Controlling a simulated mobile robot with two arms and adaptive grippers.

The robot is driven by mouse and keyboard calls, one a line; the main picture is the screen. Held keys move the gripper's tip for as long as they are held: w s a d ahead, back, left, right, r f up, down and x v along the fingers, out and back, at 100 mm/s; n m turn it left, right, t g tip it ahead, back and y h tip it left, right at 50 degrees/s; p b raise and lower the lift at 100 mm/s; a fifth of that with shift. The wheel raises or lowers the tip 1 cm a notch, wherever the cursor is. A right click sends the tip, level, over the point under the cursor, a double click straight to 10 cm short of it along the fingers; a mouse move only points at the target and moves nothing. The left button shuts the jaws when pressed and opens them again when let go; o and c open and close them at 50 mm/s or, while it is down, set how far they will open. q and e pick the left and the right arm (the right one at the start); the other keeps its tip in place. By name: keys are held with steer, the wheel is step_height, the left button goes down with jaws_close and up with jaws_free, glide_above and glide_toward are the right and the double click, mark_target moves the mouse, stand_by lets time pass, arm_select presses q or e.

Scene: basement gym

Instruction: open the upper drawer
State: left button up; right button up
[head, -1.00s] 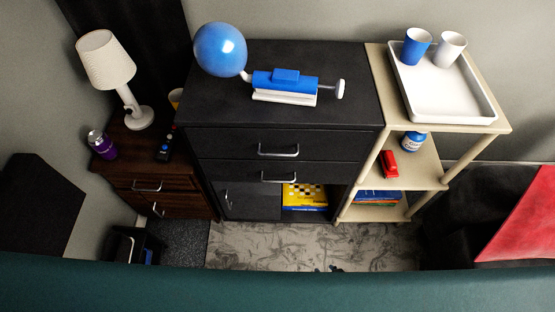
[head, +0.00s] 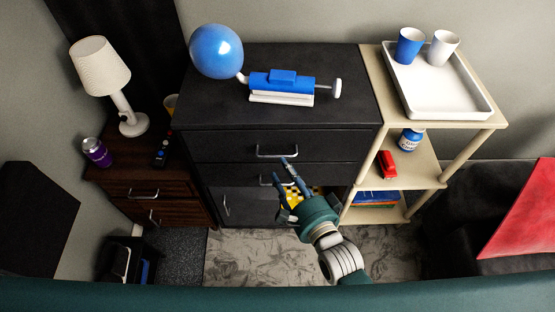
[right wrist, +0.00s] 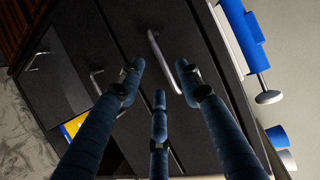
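The black cabinet (head: 190,140) has an upper drawer (head: 225,147) with a silver bar handle (head: 277,155). The drawer is shut. My right gripper (head: 284,175) is in front of the cabinet, with its fingers spread and empty. One fingertip appears close to the right end of the upper handle in the head view. In the right wrist view the upper handle (right wrist: 162,58) lies just ahead, between the spread fingertips (right wrist: 158,82); I cannot tell whether they touch it. The lower drawer's handle (head: 266,181) is partly behind the fingers. My left gripper is not in view.
A blue pump (head: 283,82) with a blue balloon (head: 216,51) lies on the cabinet top. A beige shelf (head: 488,122) with a white tray (head: 440,99) stands right. A brown nightstand (head: 118,190) with a lamp (head: 100,65) stands left. Patterned floor lies in front.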

steer(key=x, duration=0.5)
steer(key=shift+w+a+f, duration=0.1)
steer(key=shift+w+a, duration=0.05)
steer(key=shift+w, duration=0.15)
jaws_close()
